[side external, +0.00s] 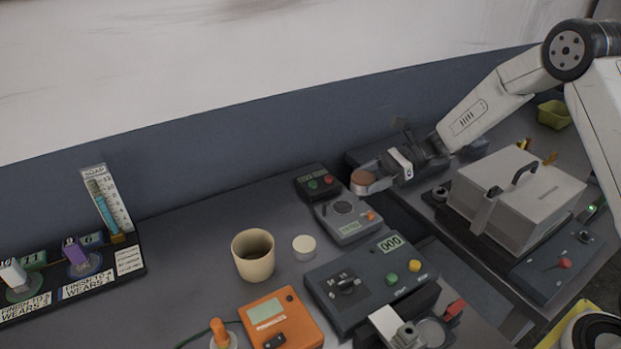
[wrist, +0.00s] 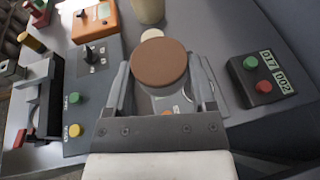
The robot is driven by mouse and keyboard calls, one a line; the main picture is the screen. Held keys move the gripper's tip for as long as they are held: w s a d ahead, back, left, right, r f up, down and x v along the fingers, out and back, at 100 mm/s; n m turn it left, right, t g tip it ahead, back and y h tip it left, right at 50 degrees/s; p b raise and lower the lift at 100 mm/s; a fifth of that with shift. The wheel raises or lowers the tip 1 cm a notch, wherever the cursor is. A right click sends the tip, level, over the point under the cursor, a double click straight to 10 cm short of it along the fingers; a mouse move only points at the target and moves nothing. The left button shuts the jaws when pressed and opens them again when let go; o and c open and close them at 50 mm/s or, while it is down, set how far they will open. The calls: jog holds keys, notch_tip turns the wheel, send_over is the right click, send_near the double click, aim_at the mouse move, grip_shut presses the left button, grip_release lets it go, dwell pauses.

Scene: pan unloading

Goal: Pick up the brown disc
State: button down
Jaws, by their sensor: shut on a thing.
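The brown disc (wrist: 160,63) is round and flat-topped, and in the wrist view it sits between the two fingers of my gripper (wrist: 163,80). In the side external view the disc (side external: 364,177) shows at the tip of my gripper (side external: 372,185), near the small grey scale (side external: 345,218). My gripper is shut on the disc. In the wrist view the disc covers part of the grey device below it. I cannot tell the exact gap beneath the disc.
A beige cup (side external: 253,256) and a small white disc (side external: 304,244) stand on the grey bench. Control boxes, including an orange one (side external: 281,320), crowd the middle. A box with green and red buttons (side external: 319,181) is close to my gripper. A large lidded box (side external: 515,190) is at right.

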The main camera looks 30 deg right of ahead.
jog(key=s+r, duration=0.3)
jog(key=s, duration=0.5)
jog(key=shift+s+d+r, duration=0.3)
jog(key=shift+d+r, duration=0.05)
jog(key=shift+d, duration=0.05)
jog(key=shift+w, duration=0.15)
